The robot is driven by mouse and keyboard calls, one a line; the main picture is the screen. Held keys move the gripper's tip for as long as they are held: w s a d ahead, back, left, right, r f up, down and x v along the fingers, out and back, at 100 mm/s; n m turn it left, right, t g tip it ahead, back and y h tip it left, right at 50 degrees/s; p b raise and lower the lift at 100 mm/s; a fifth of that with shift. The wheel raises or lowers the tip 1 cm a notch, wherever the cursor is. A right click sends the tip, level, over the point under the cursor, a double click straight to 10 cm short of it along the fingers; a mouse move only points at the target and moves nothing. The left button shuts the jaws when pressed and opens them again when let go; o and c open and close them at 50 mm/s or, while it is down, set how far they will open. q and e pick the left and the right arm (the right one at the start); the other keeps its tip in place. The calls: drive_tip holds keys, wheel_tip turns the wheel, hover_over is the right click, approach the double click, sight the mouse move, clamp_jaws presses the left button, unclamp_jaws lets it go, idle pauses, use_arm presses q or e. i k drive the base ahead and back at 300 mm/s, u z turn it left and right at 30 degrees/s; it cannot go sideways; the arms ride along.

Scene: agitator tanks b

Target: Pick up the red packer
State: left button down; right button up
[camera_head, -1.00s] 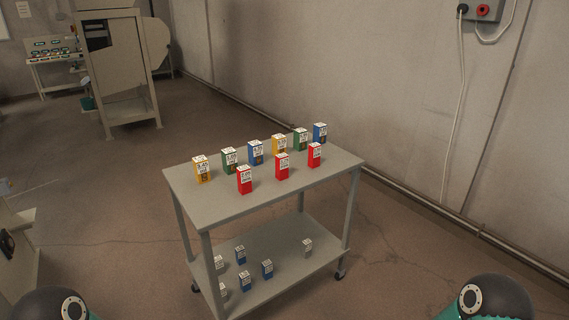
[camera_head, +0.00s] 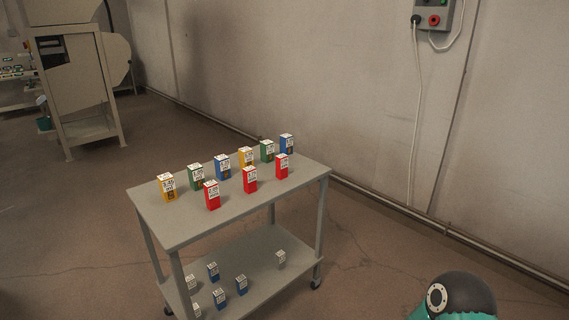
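Three red packers stand upright in a front row on the top shelf of a grey cart (camera_head: 180,233). The left red packer (camera_head: 212,197) is nearest the front edge, the middle red packer (camera_head: 250,181) is beside it, and the right red packer (camera_head: 282,168) is near the cart's right end. Each has a white label. Behind them stand yellow, green and blue packers. Neither gripper is in view. Only a dark rounded part of my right arm shows at the bottom right, well apart from the cart.
A wall with a control box (camera_head: 434,22) and hanging cable stands behind the cart. A large machine (camera_head: 75,75) stands at the far left. Floor right of the cart is clear.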

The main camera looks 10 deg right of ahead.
sight(249, 173)
drive_tip(key=u, duration=0.9)
drive_tip(key=i, duration=0.15)
drive_tip(key=z, duration=2.6)
drive_tip(key=i, duration=3.45)
drive_tip(key=u, duration=1.2)
